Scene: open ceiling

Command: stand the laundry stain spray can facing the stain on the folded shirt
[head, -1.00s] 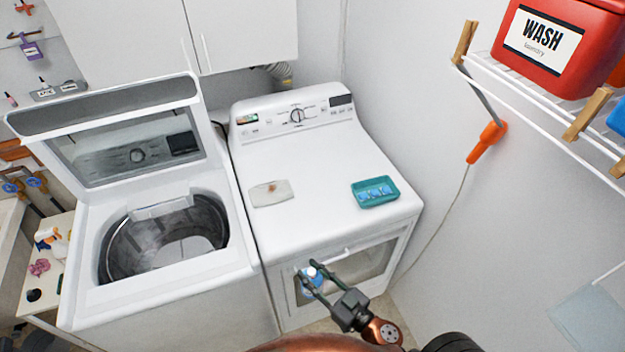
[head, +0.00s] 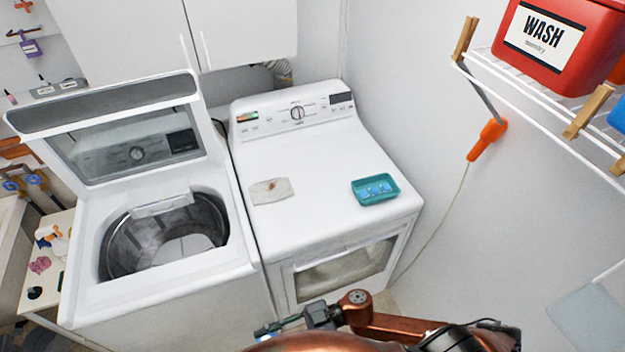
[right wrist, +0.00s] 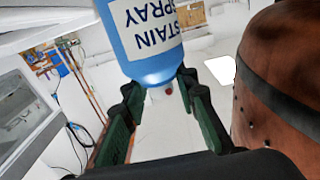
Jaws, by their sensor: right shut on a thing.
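The folded shirt (head: 271,191) lies on top of the dryer (head: 315,160), left of its middle, with a small brown stain on it. My right gripper (head: 285,327) is low in front of the dryer at the bottom of the head view. It is shut on the blue spray can, which shows as a small blue part (head: 264,332) there. In the right wrist view the spray can (right wrist: 146,45) sits between the green fingers (right wrist: 155,105), its "STAIN SPRAY" label partly visible and its top cut off. My left gripper is not in view.
A teal tray (head: 375,200) with blue packets stands on the dryer's right side. The open washer (head: 165,250) is at left, its lid raised. A wire shelf (head: 540,115) with a red WASH bin (head: 560,35) juts out at right. The dryer top between shirt and tray is clear.

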